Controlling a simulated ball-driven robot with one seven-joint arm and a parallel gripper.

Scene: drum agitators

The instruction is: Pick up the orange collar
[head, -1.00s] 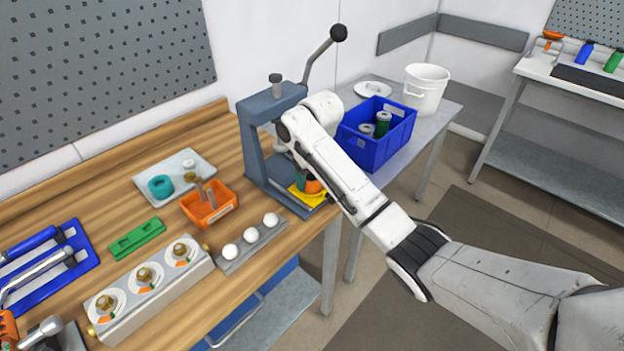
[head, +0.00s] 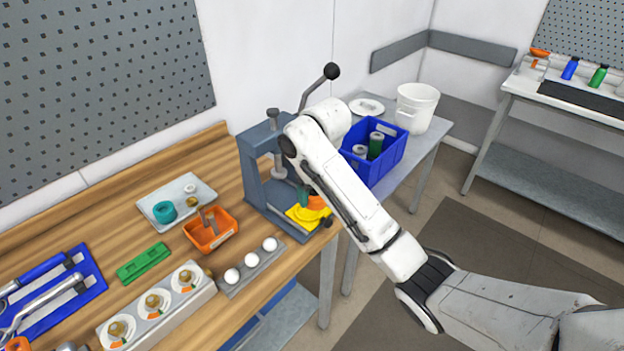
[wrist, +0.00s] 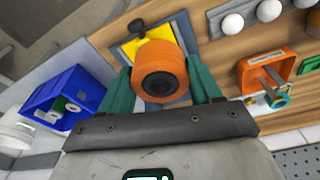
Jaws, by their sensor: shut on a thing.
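The orange collar (wrist: 160,78) is a thick ring with a dark centre, held between the two green fingers of my gripper (wrist: 158,68) in the wrist view. In the head view the collar (head: 318,203) shows beside a green finger, at the foot of the blue-grey press (head: 258,178). A yellow block (head: 302,216) lies on the press base. The collar covers part of this block (wrist: 145,47) in the wrist view. I cannot tell how large the gap between collar and block is. My forearm hides part of the press area in the head view.
The press lever (head: 316,90) rises behind my arm. A blue bin (head: 392,153) and a white bucket (head: 415,107) stand on the side table. An orange tray (head: 225,228) and a rack (head: 240,277) with white balls lie left of the press.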

